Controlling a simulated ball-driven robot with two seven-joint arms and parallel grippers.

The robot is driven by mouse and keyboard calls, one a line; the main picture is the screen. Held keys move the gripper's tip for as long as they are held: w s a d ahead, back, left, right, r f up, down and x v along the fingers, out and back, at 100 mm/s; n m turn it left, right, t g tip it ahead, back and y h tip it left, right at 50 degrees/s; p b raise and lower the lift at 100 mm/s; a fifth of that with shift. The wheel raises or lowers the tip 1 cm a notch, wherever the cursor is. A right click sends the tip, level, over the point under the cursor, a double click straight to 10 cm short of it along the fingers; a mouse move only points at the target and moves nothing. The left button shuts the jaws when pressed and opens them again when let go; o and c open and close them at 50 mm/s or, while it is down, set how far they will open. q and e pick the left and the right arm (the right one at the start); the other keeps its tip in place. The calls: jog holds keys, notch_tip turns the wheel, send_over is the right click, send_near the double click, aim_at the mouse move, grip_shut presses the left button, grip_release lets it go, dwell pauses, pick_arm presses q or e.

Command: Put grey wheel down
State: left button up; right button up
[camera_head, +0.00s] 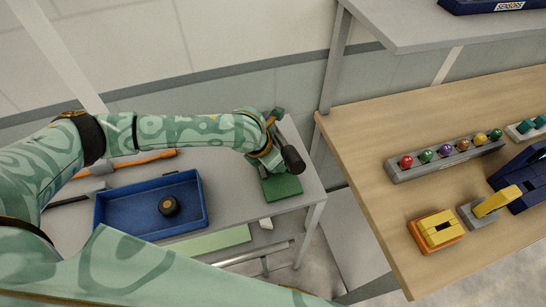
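My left arm reaches in from the left across the grey table. Its gripper (277,140) is over the table's right end, above a dark green block (282,187). A dark grey, round-ended thing (293,159), which looks like the grey wheel seen from its side, is at the gripper's end. The fingers are mostly hidden by the wrist, so their grip on it is not clear. My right gripper is out of view.
An orange-handled tool (150,158) lies behind the tray. A wooden bench (370,160) at the right holds a grey rack (447,160) of coloured knobs, a yellow block (437,229) and a yellow-levered clamp (490,205). A gap separates the tables.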

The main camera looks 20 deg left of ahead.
pick_arm(q)
jog(key=shift+f, duration=0.45)
jog(key=o, duration=0.9)
jog(key=shift+s, duration=0.1)
jog(key=shift+o, duration=1)
jog(key=shift+a, duration=0.1)
